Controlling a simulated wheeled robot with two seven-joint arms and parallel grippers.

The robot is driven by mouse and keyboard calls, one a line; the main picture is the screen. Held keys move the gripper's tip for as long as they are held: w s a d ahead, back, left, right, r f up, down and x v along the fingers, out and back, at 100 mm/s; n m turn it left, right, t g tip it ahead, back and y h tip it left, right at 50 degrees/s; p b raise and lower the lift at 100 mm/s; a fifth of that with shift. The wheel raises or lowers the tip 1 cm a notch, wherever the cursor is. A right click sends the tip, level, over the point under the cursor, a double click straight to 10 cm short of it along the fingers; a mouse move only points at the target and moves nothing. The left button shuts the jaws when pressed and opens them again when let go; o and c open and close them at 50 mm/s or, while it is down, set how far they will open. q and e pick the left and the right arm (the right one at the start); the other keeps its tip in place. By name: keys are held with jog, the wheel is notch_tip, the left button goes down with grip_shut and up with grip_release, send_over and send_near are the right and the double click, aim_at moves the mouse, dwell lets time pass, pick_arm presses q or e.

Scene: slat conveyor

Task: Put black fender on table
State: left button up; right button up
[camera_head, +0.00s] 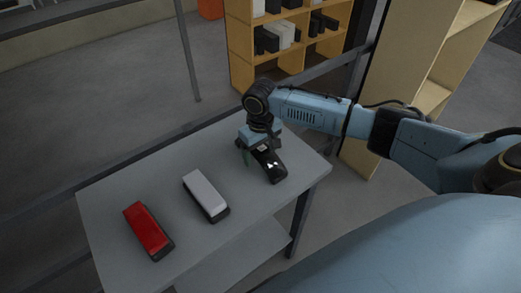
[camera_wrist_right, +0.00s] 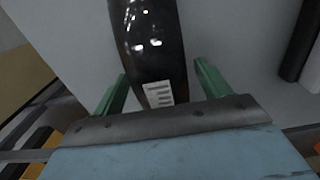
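The glossy black fender (camera_head: 271,166) lies on the right part of the grey table (camera_head: 150,185). In the right wrist view the black fender (camera_wrist_right: 150,40) runs up from between the fingers and has a white label at its near end. My right gripper (camera_head: 255,153) is low over the fender's far end. In the wrist view its green fingers (camera_wrist_right: 160,72) stand apart on both sides of the fender, with a gap showing at each side. My left gripper is not in view.
A white piece on a dark base (camera_head: 205,193) and a red piece on a dark base (camera_head: 148,230) lie on the table to the left. A wooden shelf (camera_head: 238,60) with black and white items stands behind. Bare tabletop lies between the pieces.

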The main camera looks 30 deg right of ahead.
aim_at(260, 148)
notch_tip(260, 148, up, 12)
jog(key=p, duration=0.1)
jog(key=shift+r, duration=0.15)
dwell(0.4)
